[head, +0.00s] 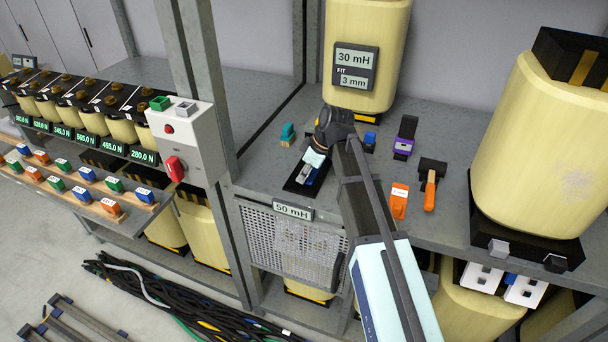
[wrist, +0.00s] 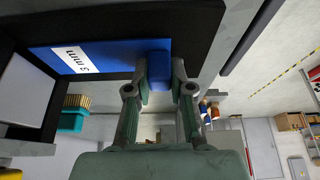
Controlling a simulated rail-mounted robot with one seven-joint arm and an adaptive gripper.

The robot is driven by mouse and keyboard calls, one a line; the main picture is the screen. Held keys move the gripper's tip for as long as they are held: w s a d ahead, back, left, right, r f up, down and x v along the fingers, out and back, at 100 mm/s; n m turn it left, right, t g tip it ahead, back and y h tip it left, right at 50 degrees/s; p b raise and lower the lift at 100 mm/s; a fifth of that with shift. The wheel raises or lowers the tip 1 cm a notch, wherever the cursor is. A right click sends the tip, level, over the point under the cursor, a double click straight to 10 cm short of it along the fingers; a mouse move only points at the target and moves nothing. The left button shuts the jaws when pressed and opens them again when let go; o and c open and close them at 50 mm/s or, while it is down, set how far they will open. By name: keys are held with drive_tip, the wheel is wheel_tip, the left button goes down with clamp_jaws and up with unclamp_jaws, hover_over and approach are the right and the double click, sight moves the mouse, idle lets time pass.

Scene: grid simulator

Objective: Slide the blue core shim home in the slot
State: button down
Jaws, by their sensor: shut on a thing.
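The blue core shim (wrist: 110,57) carries a white label reading 3 mm. In the wrist view it lies flat against the black walls of the slot (wrist: 200,18), with a pale grey block face (wrist: 22,92) at the left. My gripper (wrist: 160,78) is shut on the blue tab at the shim's right end. How deep the shim sits in the slot I cannot tell.
A display (head: 355,68) on a yellow coil reads 30 mH, FIT 3 mm. A large yellow coil (head: 535,140) fills the right.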

drive_tip(key=shift+w+d, duration=0.3)
drive_tip(key=shift+w, duration=0.55)
drive_tip(key=shift+w+d, duration=0.3)
drive_tip(key=shift+w, duration=0.5)
drive_tip(key=shift+w+d, duration=0.3)
drive_tip(key=shift+w, duration=0.55)
idle(1.2)
drive_tip(key=c, duration=0.9)
unclamp_jaws()
drive_tip(key=shift+c, duration=0.2)
